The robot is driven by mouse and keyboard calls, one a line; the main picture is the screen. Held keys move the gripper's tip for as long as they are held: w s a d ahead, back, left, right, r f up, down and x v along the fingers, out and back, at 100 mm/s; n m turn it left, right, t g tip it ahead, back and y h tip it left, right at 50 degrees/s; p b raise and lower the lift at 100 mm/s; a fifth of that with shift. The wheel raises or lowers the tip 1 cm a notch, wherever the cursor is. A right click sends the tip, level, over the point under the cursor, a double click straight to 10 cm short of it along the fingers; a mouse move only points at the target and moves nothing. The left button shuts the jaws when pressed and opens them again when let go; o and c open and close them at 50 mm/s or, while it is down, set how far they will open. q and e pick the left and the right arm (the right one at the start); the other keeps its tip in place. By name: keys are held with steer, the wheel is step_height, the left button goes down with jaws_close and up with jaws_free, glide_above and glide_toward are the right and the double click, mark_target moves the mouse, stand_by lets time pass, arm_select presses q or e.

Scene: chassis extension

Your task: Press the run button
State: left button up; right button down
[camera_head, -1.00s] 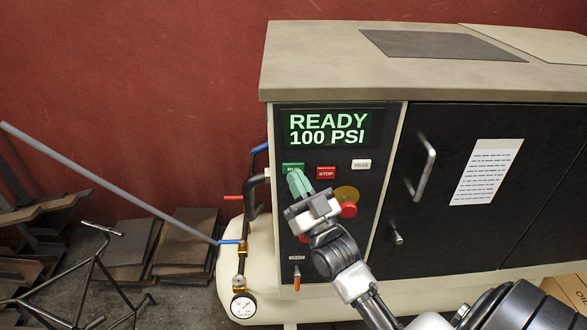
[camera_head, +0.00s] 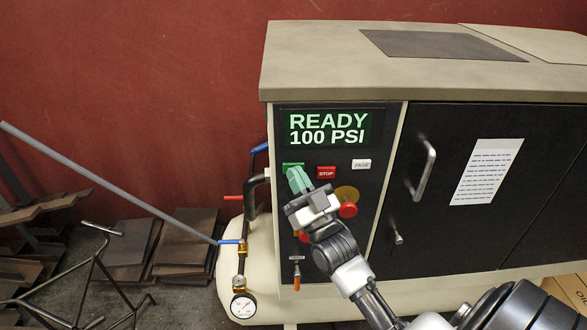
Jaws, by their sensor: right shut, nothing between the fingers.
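The run button (camera_head: 292,165) is a green button on the black control panel (camera_head: 375,187), left of the red stop button (camera_head: 326,171). Most of it is hidden behind my fingertips; only its upper part shows. My right gripper (camera_head: 296,174) is shut and empty, its pale green fingers pointing up at the run button's lower part. I cannot tell whether the fingertips touch it. The display (camera_head: 328,127) above reads "READY 100 PSI". My left gripper is not in view.
A pale page button (camera_head: 361,164) sits right of stop. A red emergency knob (camera_head: 348,209) on a yellow plate is close to my gripper. A red-handled valve (camera_head: 234,197), blue-handled valve (camera_head: 230,241) and gauge (camera_head: 243,306) stand left of the panel. A door handle (camera_head: 427,169) sticks out at right.

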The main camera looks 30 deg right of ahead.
steer(key=shift+w+d, duration=0.15)
steer(key=shift+w, duration=0.1)
steer(key=shift+s, duration=0.1)
stand_by(0.5)
steer(key=shift+s+a, duration=0.45)
steer(key=shift+s, duration=0.2)
steer(key=shift+s+a+p, duration=0.25)
steer(key=shift+s+a, duration=0.2)
steer(key=shift+s, duration=0.25)
steer(key=shift+s+a+p, duration=0.3)
steer(key=shift+s+a, duration=0.1)
steer(key=shift+s, duration=0.3)
steer(key=shift+s+a+p, duration=0.25)
steer(key=shift+s+a, duration=0.2)
steer(key=shift+s, duration=0.25)
